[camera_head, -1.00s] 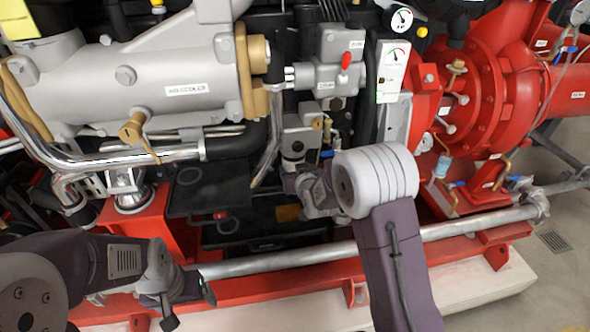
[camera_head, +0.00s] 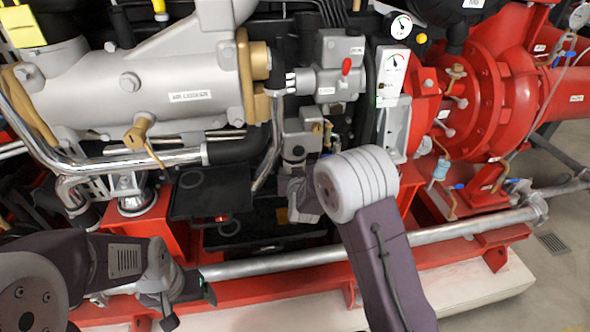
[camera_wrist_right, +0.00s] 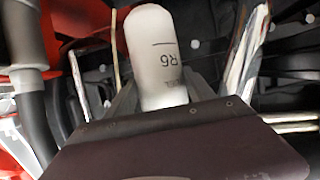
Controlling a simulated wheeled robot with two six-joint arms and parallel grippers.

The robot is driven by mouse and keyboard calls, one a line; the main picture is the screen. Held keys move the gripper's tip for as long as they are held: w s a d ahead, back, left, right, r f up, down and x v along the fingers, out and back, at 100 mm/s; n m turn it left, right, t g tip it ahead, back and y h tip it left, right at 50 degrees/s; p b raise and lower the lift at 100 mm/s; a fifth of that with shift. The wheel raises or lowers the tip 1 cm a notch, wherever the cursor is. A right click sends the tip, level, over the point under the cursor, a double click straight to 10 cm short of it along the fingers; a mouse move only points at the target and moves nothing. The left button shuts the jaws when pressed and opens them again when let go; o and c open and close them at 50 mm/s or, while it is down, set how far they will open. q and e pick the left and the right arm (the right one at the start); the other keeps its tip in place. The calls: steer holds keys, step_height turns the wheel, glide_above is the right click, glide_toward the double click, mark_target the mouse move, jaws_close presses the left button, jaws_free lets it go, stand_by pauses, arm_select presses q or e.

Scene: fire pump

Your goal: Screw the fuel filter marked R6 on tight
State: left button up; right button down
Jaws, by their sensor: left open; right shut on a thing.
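The fuel filter (camera_wrist_right: 154,58) is a white cylinder with a rounded end, marked R6, in the right wrist view. My right gripper (camera_wrist_right: 150,92) is shut on it around its lower part. In the head view my right gripper (camera_head: 303,197) is mostly hidden behind its own wrist, under a grey housing on the engine; the filter cannot be made out there. I cannot tell whether the filter touches a mount. My left gripper (camera_head: 188,303) is open and empty at the lower left, in front of the red base rail.
A grey housing (camera_head: 302,137) hangs above my right gripper. Black trays (camera_head: 210,192) are to its left. A silver pipe (camera_head: 275,264) runs along the red base below.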

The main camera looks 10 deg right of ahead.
steer(key=shift+d+f+m+h, duration=0.1)
steer(key=shift+d+m+h, duration=0.05)
steer(key=shift+m+h, duration=0.15)
steer(key=shift+c, duration=1.3)
jaws_free()
steer(key=shift+s+d, duration=0.1)
